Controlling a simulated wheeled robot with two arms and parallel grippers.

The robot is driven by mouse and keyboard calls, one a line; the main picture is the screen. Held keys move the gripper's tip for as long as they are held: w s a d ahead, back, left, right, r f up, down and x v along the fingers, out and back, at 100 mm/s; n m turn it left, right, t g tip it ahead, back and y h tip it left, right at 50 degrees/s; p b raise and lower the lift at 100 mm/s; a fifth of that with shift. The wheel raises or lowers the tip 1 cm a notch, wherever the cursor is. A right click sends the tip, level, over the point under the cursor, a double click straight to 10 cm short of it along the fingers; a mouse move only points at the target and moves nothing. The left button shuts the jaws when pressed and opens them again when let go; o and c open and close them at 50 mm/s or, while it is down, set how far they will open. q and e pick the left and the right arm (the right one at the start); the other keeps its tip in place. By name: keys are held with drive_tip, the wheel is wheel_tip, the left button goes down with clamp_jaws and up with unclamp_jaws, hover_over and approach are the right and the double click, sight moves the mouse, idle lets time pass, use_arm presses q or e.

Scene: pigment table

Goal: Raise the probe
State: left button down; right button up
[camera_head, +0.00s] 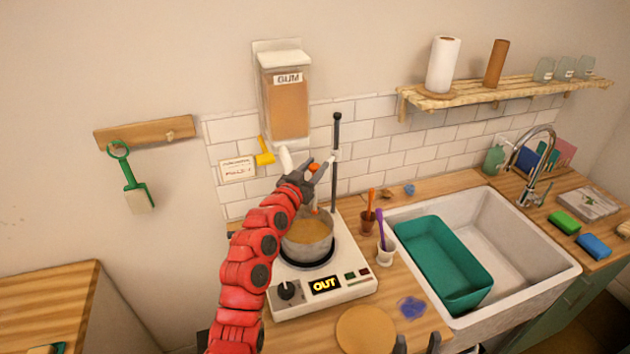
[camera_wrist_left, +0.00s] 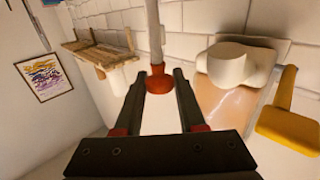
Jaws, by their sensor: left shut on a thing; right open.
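My left gripper (camera_head: 318,172) is shut on the probe above the pot. The probe's orange top (camera_head: 314,167) shows between the fingers. The pot (camera_head: 307,240) holds brown liquid and sits on the white hot plate (camera_head: 345,293), whose display (camera_head: 325,284) reads "OUT". A dark upright stand rod (camera_head: 336,185) rises behind. The probe's lower end is hard to make out. My right gripper (camera_head: 417,345) is open and empty at the bottom edge.
A gum dispenser (camera_head: 286,105) with a yellow lever (camera_head: 264,152) hangs on the wall close behind my left gripper.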

use_arm(q)
wheel_tip(320, 180, up, 10)
drive_tip(key=shift+f+b, duration=0.1)
drive_tip(key=shift+b, duration=0.35)
drive_tip(key=c, duration=0.5)
unclamp_jaws()
drive_tip(key=shift+c, duration=0.2)
drive_tip(key=shift+s+a+f, duration=0.15)
drive_tip(key=shift+s, duration=0.1)
drive_tip(key=b+v, duration=0.7)
drive_tip(key=v, duration=1)
